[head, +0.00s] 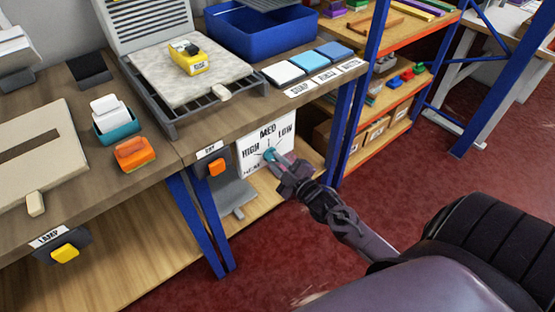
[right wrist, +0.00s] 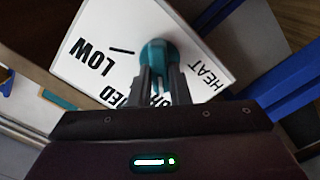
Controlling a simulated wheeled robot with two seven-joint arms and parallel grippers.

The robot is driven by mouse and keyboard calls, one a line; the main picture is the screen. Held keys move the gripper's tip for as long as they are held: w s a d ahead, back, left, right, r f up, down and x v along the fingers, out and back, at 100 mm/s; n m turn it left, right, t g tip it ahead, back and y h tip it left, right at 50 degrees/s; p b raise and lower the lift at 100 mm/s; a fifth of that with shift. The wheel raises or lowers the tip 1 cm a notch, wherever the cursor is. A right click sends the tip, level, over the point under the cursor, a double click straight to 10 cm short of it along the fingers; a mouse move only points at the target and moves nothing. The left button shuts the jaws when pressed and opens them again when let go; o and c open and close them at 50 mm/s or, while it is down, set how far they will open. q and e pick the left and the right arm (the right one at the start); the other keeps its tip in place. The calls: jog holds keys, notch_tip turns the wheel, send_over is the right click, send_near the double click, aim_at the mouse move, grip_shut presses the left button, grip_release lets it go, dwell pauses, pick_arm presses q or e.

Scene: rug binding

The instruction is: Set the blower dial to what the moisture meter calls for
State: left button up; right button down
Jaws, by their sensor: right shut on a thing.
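The white dial panel (head: 252,162) hangs below the bench top and reads HIGH, MED, LOW and HEAT. Its teal knob (head: 269,153) is at the panel's middle. My right gripper (head: 276,159) is shut on the knob. In the right wrist view the fingers (right wrist: 158,85) pinch the teal knob (right wrist: 157,52), with LOW to its left and HEAT to its right. The knob's pointer is hard to make out. A yellow meter (head: 190,64) lies on the pale rug piece (head: 215,73); its reading is too small to read. My left gripper is not in view.
An orange switch (head: 216,168) is left of the panel, and a yellow lamp switch (head: 65,253) is at the lower left. Blue bench legs (head: 200,220) stand close by. White and blue pads (head: 284,73) and a blue bin (head: 262,35) are on the bench.

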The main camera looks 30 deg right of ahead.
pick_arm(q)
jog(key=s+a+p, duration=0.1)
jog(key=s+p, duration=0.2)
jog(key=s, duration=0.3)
pick_arm(e)
jog(key=m, duration=0.4)
jog(key=shift+r+m, duration=0.2)
jog(key=shift+m, duration=0.1)
jog(key=m+p, duration=0.1)
jog(key=m, duration=0.2)
jog(key=shift+d+m, duration=0.1)
jog(key=shift+m, duration=0.2)
pick_arm(q)
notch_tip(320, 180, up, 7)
jog(key=p, duration=0.5)
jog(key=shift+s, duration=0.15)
pick_arm(e)
jog(key=shift+d+f+m, duration=0.15)
jog(key=shift+m, duration=3.1)
jog(key=shift+d+f+m, duration=0.1)
jog(key=shift+m, duration=3.15)
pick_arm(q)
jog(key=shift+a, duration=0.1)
pick_arm(e)
jog(key=shift+m, duration=0.3)
jog(key=c, duration=1.4)
grip_release()
jog(key=shift+o, duration=0.2)
jog(key=shift+s, duration=0.1)
